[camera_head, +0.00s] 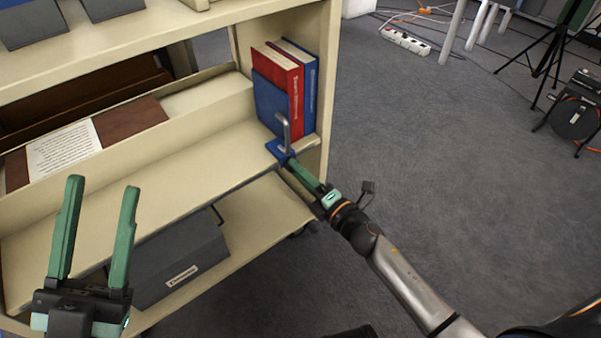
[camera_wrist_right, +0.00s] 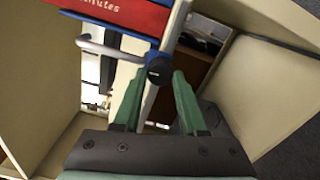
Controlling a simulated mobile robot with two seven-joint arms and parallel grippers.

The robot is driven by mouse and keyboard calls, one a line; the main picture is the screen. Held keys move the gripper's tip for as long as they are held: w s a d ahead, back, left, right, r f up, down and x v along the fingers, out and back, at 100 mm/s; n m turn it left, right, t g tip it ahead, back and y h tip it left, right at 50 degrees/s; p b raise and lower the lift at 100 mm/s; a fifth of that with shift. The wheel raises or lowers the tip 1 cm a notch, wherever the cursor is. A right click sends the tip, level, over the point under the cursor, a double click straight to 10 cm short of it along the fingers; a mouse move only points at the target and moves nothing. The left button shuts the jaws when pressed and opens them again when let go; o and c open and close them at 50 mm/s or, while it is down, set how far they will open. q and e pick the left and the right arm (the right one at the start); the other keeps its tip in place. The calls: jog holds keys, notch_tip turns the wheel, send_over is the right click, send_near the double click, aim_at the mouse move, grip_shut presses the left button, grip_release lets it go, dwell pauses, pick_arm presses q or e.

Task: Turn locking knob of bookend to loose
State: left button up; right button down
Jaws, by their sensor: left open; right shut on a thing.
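The blue bookend (camera_head: 270,104) stands upright against a red book (camera_head: 297,80) and a blue book (camera_head: 311,85) at the right end of the shelf. A bent metal bar (camera_head: 284,131) rises from its base at the shelf edge; the bar also shows in the right wrist view (camera_wrist_right: 105,51). The round black locking knob (camera_wrist_right: 159,71) faces the right wrist camera. My right gripper (camera_head: 289,162) reaches the bookend's base from the front, its green fingers on either side of the knob and shut on it. My left gripper (camera_head: 102,186) is open and empty before the shelf.
The beige shelf unit (camera_head: 180,166) has an open front edge. A dark grey box (camera_head: 180,259) sits on the shelf below. Carpet to the right is clear near my right arm.

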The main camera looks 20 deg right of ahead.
jog(key=shift+c, duration=2.3)
grip_release()
jog(key=p+v, duration=0.1)
jog(key=v, duration=1.1)
jog(key=shift+s+p, duration=0.25)
jog(key=shift+p, duration=0.15)
